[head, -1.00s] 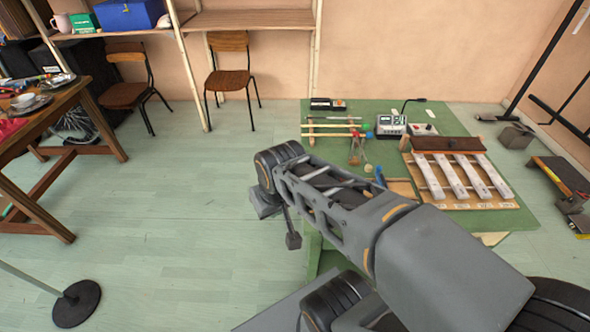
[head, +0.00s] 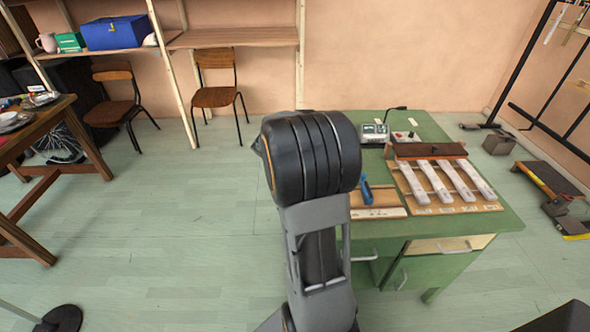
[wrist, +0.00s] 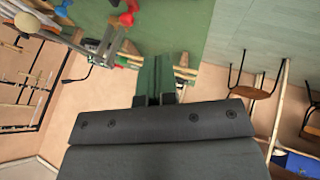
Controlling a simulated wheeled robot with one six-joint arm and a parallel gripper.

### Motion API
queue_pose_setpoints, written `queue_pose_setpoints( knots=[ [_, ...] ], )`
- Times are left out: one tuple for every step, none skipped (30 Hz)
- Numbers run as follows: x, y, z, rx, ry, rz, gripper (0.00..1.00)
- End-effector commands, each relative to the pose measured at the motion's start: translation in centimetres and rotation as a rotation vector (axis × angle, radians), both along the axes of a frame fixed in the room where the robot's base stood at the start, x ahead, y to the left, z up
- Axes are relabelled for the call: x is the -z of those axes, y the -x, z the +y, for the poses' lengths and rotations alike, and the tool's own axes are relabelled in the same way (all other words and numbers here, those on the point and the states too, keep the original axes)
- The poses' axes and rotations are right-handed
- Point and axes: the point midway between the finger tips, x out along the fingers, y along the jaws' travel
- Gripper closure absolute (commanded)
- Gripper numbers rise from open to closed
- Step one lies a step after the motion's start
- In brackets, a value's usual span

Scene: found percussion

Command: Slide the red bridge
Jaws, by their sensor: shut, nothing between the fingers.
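I cannot pick out the red bridge with certainty. In the wrist view, a small red piece (wrist: 126,19) shows at the top, and I cannot tell whether it is the bridge. In the head view, a small wooden board (head: 376,212) with a blue piece (head: 366,189) on it lies at the near edge of the green table, partly hidden by my arm. My gripper shows in the wrist view (wrist: 156,68), its fingers shut with nothing between them, apart from the red piece. In the head view, my arm hides it.
The green table (head: 465,228) carries a frame of several pale bars (head: 460,180) at the right and a grey device (head: 375,133) at the back. A wooden table (head: 40,175) and two chairs stand at the left. The floor between is clear.

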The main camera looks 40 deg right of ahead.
Motion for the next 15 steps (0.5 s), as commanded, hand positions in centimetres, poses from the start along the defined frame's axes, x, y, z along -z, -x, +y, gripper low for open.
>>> queue_pose_setpoints(
  knots=[
    [1.0, 0.0, -0.6, 0.003, -0.002, 0.003, 1.0],
    [1.4, 0.0, -0.9, 0.002, -0.002, 0.004, 1.0],
    [2.1, -0.1, -1.3, 0.002, -0.004, 0.004, 1.0],
    [2.6, -0.1, -1.7, 0.002, -0.003, 0.003, 1.0],
    [3.1, -0.1, -2.0, 0.003, -0.003, 0.005, 1.0],
    [3.7, -0.2, -2.4, 0.003, -0.003, 0.003, 1.0],
    [4.2, -0.3, -2.7, 0.002, -0.003, 0.003, 1.0],
    [4.6, -0.3, -3.0, 0.002, -0.003, 0.003, 1.0],
    [5.2, -0.4, -3.4, 0.003, -0.003, 0.003, 1.0],
    [5.6, -0.4, -3.7, 0.003, -0.003, 0.003, 1.0],
    [6.0, -0.4, -3.9, 0.002, -0.003, 0.003, 1.0],
    [6.0, -0.2, -4.4, 0.003, -0.003, 0.002, 1.0],
    [5.9, 0.1, -4.8, 0.004, -0.002, 0.0, 1.0],
    [6.0, 0.3, -5.1, 0.004, -0.001, 0.001, 1.0],
    [6.1, 0.5, -5.5, 0.004, -0.002, 0.0, 1.0]
  ],
)
